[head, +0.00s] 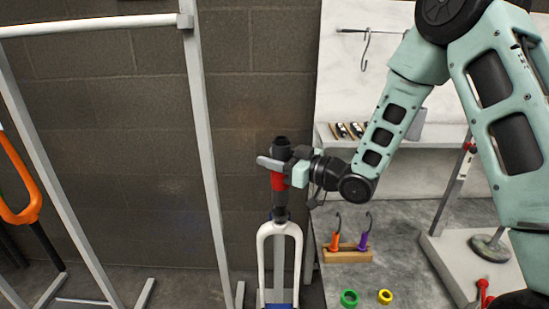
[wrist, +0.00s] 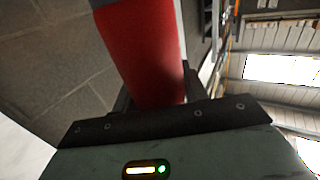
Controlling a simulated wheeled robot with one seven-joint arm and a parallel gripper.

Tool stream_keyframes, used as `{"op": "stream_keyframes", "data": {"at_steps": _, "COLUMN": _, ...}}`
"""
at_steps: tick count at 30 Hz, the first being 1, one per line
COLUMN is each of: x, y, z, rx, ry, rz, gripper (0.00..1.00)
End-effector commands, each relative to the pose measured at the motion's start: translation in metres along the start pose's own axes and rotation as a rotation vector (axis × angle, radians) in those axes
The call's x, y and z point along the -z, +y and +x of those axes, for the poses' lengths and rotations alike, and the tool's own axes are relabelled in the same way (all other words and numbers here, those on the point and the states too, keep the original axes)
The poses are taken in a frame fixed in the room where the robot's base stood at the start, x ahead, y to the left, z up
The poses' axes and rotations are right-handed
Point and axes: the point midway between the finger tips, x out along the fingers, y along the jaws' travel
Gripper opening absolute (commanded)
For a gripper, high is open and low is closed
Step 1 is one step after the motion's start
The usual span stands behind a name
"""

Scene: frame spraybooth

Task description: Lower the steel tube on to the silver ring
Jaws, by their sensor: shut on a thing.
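The steel tube (head: 280,150) is a dark upright cylinder with a red band (head: 278,181) around its middle. My gripper (head: 279,168) is shut on it at the red band, which also fills the middle of the wrist view (wrist: 143,50). The tube stands in line above the crown of a white fork (head: 264,240), looking nearly vertical. Its lower end comes close to the crown, where dark and blue parts show. I cannot make out the silver ring there, nor tell whether the tube touches it.
A grey bench (head: 400,228) at right holds a wooden block (head: 347,256) with orange- and purple-handled hooks, a green ring (head: 349,298) and a yellow ring (head: 385,296). A white frame post (head: 205,150) stands left of the fork. An orange fork (head: 22,190) hangs far left.

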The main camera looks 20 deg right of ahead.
Motion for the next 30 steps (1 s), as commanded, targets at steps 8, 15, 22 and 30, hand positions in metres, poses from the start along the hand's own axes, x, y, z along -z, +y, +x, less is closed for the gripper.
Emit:
{"op": "stream_keyframes", "data": {"at_steps": 8, "x": -0.011, "y": 0.000, "z": 0.000, "rx": 0.000, "ry": 0.003, "rz": -0.001, "gripper": 0.02}}
{"op": "stream_keyframes", "data": {"at_steps": 15, "x": -0.019, "y": 0.000, "z": 0.000, "rx": 0.000, "ry": 0.003, "rz": -0.001, "gripper": 0.02}}
{"op": "stream_keyframes", "data": {"at_steps": 22, "x": -0.027, "y": 0.000, "z": 0.000, "rx": 0.000, "ry": 0.003, "rz": -0.001, "gripper": 0.02}}
{"op": "stream_keyframes", "data": {"at_steps": 30, "x": -0.036, "y": 0.000, "z": 0.000, "rx": 0.000, "ry": 0.003, "rz": -0.001, "gripper": 0.02}}
